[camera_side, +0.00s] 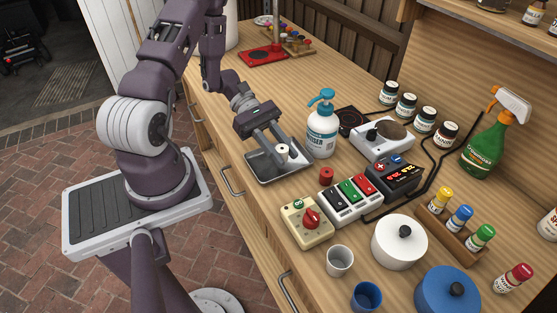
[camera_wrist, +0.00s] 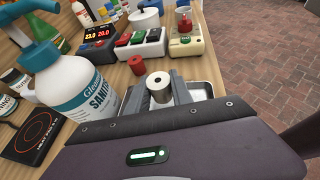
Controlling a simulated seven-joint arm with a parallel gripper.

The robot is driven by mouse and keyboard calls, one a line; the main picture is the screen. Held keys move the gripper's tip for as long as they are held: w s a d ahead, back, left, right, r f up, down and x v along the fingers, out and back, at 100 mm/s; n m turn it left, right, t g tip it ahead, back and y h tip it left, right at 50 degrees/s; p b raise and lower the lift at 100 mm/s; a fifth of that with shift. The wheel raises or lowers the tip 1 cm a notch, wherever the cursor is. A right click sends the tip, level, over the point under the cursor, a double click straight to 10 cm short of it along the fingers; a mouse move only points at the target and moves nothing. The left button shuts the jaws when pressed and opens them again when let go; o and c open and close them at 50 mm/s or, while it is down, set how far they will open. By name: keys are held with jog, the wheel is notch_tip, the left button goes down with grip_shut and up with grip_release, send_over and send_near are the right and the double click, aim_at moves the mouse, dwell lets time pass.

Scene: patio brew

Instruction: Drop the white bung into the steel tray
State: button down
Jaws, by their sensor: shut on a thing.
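The white bung (camera_side: 282,150), a small cylinder with a dark hole in its top, is held upright between the fingertips of my gripper (camera_side: 279,153). In the wrist view the bung (camera_wrist: 160,86) shows between the two grey fingers. The steel tray (camera_side: 278,181) lies on the bench near its front edge, below my gripper. The bung appears to be over the tray; its exact height is hard to tell. Part of the tray (camera_wrist: 213,88) shows behind the fingers in the wrist view, and the rest is hidden by my gripper.
A red bung (camera_side: 326,176) stands right of the tray. A white sanitiser bottle (camera_side: 321,135) with a blue pump stands close beside my gripper.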

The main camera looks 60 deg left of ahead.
jog(key=shift+f, duration=1.05)
jog(key=c, duration=1.1)
grip_release()
jog(key=shift+o, duration=0.2)
jog(key=v, duration=0.7)
jog(key=shift+r, duration=0.1)
